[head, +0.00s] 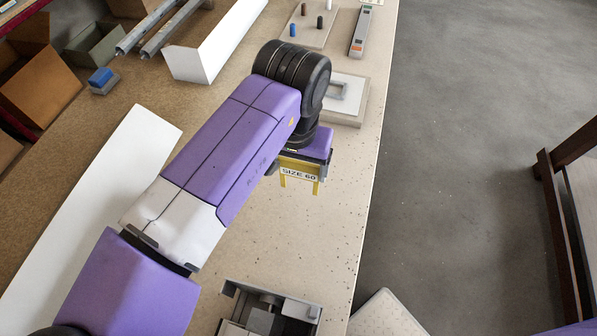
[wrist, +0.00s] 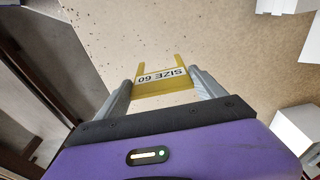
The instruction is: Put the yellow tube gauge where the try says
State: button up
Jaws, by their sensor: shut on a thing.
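The yellow tube gauge (head: 299,164) is a flat fork shape with two prongs and a white label reading "SIZE 60". It also shows in the wrist view (wrist: 165,92), where its label appears upside down. My gripper (wrist: 162,86) is shut on it, one grey finger at each side, with the prongs pointing away from the palm. In the head view my gripper (head: 302,160) holds it over a bare part of the speckled bench (head: 290,230), near its right edge. No thing in view is clearly marked as the try.
A beige plate with a square frame (head: 362,83) lies beyond my gripper. A board with several pegs (head: 313,38) and a grey bar with coloured marks (head: 361,32) lie farther back. A grey open box (head: 232,290) stands at the front. White profiles (head: 90,215) and cartons (head: 40,85) are left.

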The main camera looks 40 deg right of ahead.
jog(key=shift+f, duration=1.75)
jog(key=shift+f, duration=0.25)
jog(key=o, duration=1.3)
jog(key=shift+r, duration=0.1)
jog(key=r, duration=0.8)
jog(key=a+r, duration=0.1)
jog(key=r, duration=0.3)
jog(key=shift+s+r, duration=0.15)
jog(key=shift+s, duration=0.25)
